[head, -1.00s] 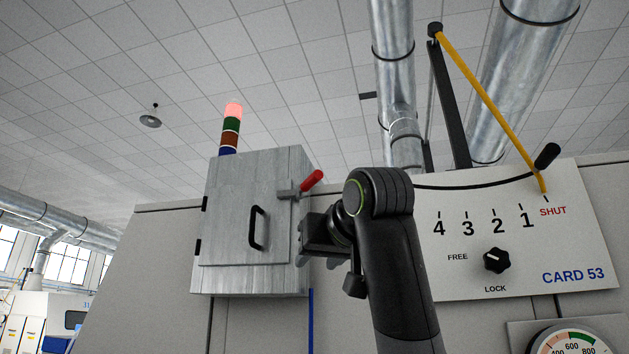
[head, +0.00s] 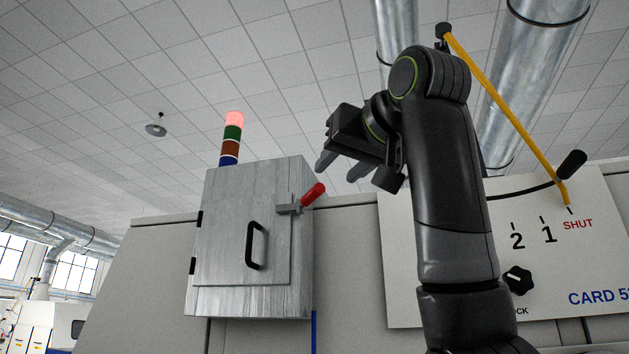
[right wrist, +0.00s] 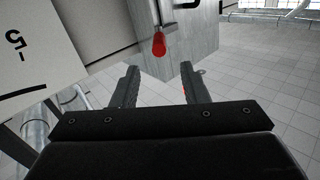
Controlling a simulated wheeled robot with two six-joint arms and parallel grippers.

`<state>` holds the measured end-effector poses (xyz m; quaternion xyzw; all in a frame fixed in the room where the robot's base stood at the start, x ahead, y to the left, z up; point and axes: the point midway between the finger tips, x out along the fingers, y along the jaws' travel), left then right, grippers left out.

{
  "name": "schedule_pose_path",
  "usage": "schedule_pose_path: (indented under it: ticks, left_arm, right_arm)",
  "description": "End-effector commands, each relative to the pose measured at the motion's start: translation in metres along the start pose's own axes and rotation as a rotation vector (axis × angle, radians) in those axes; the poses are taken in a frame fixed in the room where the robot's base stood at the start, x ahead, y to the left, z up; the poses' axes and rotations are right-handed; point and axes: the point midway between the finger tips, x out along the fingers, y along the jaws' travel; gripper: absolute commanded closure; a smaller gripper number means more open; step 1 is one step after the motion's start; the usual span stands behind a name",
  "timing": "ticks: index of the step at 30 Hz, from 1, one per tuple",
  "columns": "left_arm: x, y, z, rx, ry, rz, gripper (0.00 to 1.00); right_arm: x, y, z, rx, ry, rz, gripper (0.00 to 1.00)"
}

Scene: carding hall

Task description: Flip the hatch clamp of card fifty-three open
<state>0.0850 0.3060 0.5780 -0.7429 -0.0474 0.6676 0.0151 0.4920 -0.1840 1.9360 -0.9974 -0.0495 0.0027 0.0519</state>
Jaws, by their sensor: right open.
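The hatch clamp (head: 289,209) is a grey metal block with a red handle (head: 313,194) on the right edge of a grey metal box. The red handle tilts up and to the right. The box's hatch (head: 221,245) looks shut and has a black pull handle (head: 256,245). My right gripper (head: 337,170) is open and empty, a little above and right of the red handle, apart from it. In the right wrist view the red handle (right wrist: 159,44) shows beyond the open fingers (right wrist: 160,80). My left gripper is not in view.
A white panel (head: 598,240) marked CARD 53 stands at the right, with a black knob (head: 518,281) and a yellow lever (head: 510,115) at SHUT. My right arm covers part of it. A signal tower (head: 232,135), lit red on top, stands on the box.

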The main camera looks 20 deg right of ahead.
Motion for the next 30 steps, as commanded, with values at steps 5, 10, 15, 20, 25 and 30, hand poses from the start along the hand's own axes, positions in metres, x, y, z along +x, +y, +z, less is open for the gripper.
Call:
schedule_pose_path:
  ticks: [5, 10, 15, 20, 25, 30]
  left_arm:
    - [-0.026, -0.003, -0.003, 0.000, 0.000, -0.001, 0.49]
    - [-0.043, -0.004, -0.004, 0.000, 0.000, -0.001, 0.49]
    - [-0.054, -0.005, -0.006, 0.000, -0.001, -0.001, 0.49]
    - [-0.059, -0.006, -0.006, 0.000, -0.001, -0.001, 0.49]
    - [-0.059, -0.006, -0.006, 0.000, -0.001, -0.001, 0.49]
    - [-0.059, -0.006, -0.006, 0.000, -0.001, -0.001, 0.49]
  right_arm:
    - [0.040, -0.001, -0.005, 0.000, -0.004, 0.000, 0.59]
    - [0.071, -0.001, -0.004, 0.000, -0.003, 0.001, 0.59]
    - [0.093, -0.001, -0.003, 0.000, -0.002, 0.000, 0.59]
    - [0.103, 0.000, -0.001, 0.000, 0.000, 0.000, 0.59]
    - [0.106, 0.000, 0.000, 0.000, 0.000, 0.000, 0.59]
    - [0.106, 0.000, 0.000, 0.000, 0.000, 0.000, 0.59]
